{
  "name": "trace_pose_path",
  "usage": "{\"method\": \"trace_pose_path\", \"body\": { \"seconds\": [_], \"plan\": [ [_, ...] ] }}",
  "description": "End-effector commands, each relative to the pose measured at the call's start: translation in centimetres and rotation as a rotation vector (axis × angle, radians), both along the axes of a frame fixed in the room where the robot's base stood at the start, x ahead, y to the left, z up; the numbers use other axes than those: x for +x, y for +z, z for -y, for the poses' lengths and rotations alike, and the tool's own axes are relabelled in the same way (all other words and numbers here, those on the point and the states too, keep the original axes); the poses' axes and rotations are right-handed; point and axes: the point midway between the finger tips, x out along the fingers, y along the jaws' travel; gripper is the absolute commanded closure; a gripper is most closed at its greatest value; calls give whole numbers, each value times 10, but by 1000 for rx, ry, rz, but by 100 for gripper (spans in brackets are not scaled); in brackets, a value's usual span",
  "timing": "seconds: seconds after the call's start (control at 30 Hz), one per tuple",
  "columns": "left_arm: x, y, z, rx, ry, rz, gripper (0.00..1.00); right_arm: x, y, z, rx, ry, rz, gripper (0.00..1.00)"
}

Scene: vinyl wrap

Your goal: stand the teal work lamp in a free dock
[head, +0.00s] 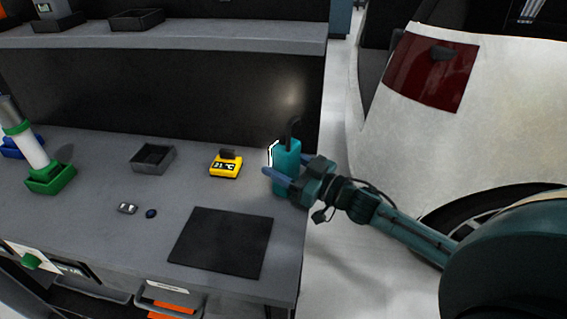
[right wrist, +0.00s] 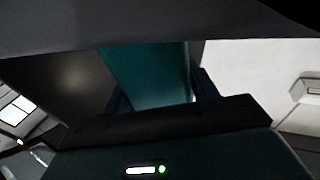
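The teal work lamp (head: 287,156) is upright near the right end of the grey workbench, with a dark hook on top and a pale lit strip on its left side. My right gripper (head: 289,175) reaches in from the right, with a finger on each side of the lamp's body. In the right wrist view the lamp (right wrist: 150,75) fills the gap between the fingers, and the gripper looks shut on it. I cannot tell whether its base touches the bench. A green dock (head: 50,180) at the left holds a white cylinder with a green ring. A blue dock (head: 20,148) stands behind it, partly hidden. My left gripper is out of view.
A yellow meter (head: 226,166), a dark open tray (head: 152,159), a black mat (head: 222,243) and two small items (head: 150,213) are on the bench. A shelf (head: 200,37) runs above the back panel. A white car (head: 490,120) stands at the right.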

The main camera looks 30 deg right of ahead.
Motion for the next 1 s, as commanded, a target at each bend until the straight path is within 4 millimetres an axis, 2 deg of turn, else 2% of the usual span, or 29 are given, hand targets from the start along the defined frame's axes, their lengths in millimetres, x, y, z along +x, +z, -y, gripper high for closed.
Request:
{"method": "trace_pose_path", "body": {
  "seconds": [0.2, 0.53, 0.67, 1.0],
  "plan": [
    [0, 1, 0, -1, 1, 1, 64, 0, 0, 0, 0, 0, 0, 26],
    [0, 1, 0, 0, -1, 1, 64, -3, 2, 2, -1, 0, -2, 26],
    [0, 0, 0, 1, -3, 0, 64, -18, -1, 10, -1, -1, -4, 26],
    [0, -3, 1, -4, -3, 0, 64, -71, -7, 41, 0, -1, -6, 26]
  ]
}}
